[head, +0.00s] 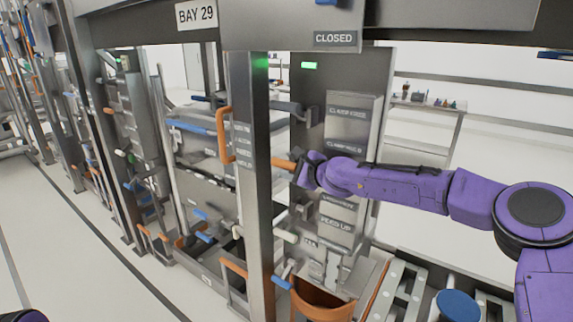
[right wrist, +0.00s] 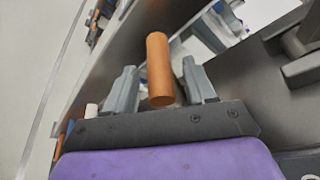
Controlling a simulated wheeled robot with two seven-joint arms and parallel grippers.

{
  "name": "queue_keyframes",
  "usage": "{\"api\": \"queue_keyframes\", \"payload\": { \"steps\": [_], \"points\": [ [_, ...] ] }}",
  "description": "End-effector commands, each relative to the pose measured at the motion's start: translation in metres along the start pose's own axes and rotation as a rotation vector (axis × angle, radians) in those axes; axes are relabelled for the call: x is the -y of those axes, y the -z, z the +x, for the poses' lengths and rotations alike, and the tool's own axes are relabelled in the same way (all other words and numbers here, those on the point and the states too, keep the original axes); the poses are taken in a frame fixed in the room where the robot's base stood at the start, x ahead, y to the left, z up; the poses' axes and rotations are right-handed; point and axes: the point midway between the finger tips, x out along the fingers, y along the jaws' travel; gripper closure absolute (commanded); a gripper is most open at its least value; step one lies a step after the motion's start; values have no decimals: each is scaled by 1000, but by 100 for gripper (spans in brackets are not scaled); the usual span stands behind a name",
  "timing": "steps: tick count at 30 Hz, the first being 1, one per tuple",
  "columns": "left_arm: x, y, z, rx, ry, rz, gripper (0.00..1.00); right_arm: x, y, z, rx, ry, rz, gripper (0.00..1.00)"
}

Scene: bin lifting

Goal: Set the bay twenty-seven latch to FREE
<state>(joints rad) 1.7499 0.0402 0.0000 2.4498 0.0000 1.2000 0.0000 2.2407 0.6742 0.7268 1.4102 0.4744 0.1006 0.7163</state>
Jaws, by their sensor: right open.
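My right gripper (head: 297,162) is at the end of the purple arm coming in from the right. It is open, at a short orange handle (head: 282,163) beside the grey post. In the right wrist view the orange handle (right wrist: 158,50) stands between the two grey fingers of my right gripper (right wrist: 160,72), with gaps on both sides. No sign reading bay twenty-seven is legible, so I cannot tell whether this handle is that bay's latch. Small labels (head: 243,145) on the post are too small to read. My left gripper is not in view.
A BAY 29 sign (head: 196,14) and a CLOSED label (head: 335,39) are overhead. A larger orange loop handle (head: 222,135) is left of the post. An orange bin (head: 322,300) sits below. Racks line the left. A shelf (head: 430,105) stands behind.

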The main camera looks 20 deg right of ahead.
Motion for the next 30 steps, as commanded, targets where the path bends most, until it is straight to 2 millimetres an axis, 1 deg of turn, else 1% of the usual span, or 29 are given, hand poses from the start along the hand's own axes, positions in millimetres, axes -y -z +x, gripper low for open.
{"api": "queue_keyframes", "payload": {
  "steps": [1, 4, 12, 13, 14, 15, 18, 21, 25, 28, 30],
  "points": [
    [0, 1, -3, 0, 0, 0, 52, 1, 0, 7, -2, -1, -1, 45],
    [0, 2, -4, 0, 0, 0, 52, 0, 0, 16, -1, -1, 0, 45],
    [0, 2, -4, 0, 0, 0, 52, 0, 0, 20, -1, 0, 0, 45],
    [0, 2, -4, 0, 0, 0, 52, 0, 0, 20, -1, 0, 0, 48],
    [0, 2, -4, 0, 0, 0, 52, 0, 0, 20, -1, 0, 0, 58],
    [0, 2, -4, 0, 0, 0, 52, 0, 0, 20, -1, 0, 0, 71],
    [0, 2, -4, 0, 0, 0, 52, 0, 0, 20, -1, 0, -1, 100],
    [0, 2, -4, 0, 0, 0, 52, -2, -2, 20, 0, -1, -2, 100],
    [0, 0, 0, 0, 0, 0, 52, -2, 3, 19, -2, 5, -9, 100],
    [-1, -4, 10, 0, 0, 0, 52, -4, 10, 15, -9, 18, -27, 100],
    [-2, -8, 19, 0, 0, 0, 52, -5, 19, 11, -17, 35, -49, 100]
  ]
}}
